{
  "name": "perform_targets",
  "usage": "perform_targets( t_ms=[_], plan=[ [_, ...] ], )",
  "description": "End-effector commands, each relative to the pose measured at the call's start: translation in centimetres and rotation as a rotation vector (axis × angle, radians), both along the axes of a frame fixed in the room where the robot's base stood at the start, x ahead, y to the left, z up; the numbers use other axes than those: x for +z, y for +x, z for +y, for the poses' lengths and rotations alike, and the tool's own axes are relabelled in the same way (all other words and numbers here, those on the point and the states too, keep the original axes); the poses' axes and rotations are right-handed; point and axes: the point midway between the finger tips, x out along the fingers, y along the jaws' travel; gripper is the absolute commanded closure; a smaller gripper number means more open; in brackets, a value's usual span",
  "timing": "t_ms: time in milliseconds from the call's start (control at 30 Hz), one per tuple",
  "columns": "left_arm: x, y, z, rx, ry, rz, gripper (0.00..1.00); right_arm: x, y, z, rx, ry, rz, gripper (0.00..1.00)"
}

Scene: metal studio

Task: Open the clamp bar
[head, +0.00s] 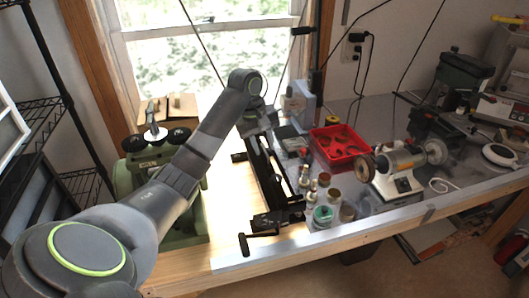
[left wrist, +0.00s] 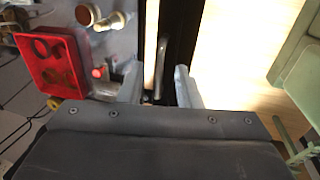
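A long black clamp (head: 268,185) lies along the wooden bench, with a black T-shaped handle at its near end. My left gripper (head: 262,125) is over the far end of the clamp and partly hidden by my arm. In the left wrist view, my left gripper (left wrist: 159,85) has its two grey fingers apart. The black clamp (left wrist: 182,35) runs between them, with a thin lighter bar (left wrist: 161,65) along it. I cannot tell whether either finger touches the bar. My right gripper is in neither view.
A red tray (head: 338,146) stands right of the clamp, with several small jars and bottles nearer. A bench grinder (head: 398,168) is further right. A green machine (head: 125,178) stands left. Bare wood (head: 225,215) lies between it and the clamp.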

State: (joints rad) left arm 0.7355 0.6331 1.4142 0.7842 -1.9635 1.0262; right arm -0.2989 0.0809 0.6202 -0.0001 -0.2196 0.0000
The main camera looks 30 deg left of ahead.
Motion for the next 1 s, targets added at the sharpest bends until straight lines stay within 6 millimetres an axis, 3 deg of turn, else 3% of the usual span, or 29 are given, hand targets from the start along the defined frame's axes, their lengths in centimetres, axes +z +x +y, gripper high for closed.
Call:
perform_targets(
  t_ms=[200,467,700,1000],
  plan=[
    [-1.2,0.2,-0.2,0.0,0.001,-0.001,0.69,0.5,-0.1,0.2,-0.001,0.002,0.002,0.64],
    [-1.4,0.3,-0.2,-0.001,0.001,-0.001,0.69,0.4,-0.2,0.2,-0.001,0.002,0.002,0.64],
    [-1.3,0.3,-0.2,-0.001,0.002,-0.001,0.99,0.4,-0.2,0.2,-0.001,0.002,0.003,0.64],
    [-1.3,0.3,-0.2,-0.001,0.002,-0.001,1.0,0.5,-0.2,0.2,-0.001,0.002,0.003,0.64]
  ],
)
